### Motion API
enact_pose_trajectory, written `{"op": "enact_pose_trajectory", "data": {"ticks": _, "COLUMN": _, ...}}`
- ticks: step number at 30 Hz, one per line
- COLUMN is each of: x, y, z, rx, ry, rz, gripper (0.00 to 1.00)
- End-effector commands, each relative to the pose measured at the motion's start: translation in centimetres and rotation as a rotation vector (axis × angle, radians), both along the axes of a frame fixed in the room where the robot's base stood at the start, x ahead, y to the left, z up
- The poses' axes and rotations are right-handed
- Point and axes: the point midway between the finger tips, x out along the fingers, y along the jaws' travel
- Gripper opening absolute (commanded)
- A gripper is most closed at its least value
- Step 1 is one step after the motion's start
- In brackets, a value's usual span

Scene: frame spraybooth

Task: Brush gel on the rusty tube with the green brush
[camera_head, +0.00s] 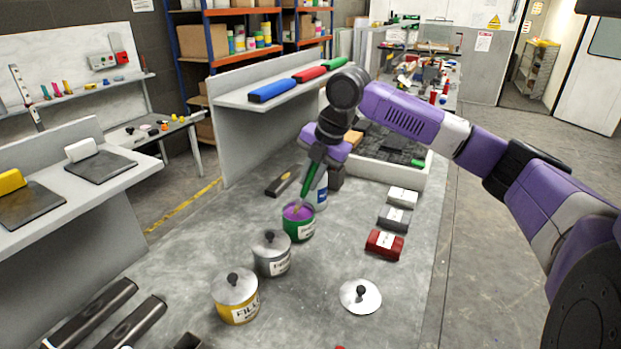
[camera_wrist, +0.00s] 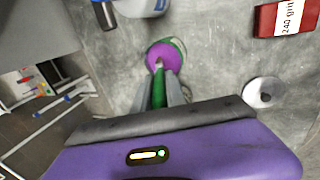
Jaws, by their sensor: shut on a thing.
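My gripper (camera_head: 316,158) is shut on the green brush (camera_head: 309,181), which points down over a green pot (camera_head: 300,232) of purple gel. The brush tip is at the pot's opening; I cannot tell how deep it sits in the gel. In the wrist view, the green brush (camera_wrist: 158,92) runs between the grey fingers of my gripper (camera_wrist: 160,90) toward the purple gel (camera_wrist: 166,55). Dark tubes (camera_head: 90,314) lie at the bench's lower left. I cannot tell from here which tube is rusty.
A silver lidded can (camera_head: 271,255) and a yellow lidded can (camera_head: 236,297) stand near the pot. A loose white lid (camera_head: 360,296) lies to the right. A red block (camera_head: 384,243) and grey blocks line the right side. A white bottle (camera_head: 318,190) stands close behind the pot.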

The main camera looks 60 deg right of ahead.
Motion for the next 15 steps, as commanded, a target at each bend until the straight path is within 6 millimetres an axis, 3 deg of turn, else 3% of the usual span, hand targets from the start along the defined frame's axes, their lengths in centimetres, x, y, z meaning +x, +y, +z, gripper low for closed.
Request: {"op": "enact_pose_trajectory", "data": {"ticks": 15, "x": 0.0, "y": 0.0, "z": -0.52, "rx": 0.0, "ry": 0.0, "rz": 0.0, "gripper": 0.0}}
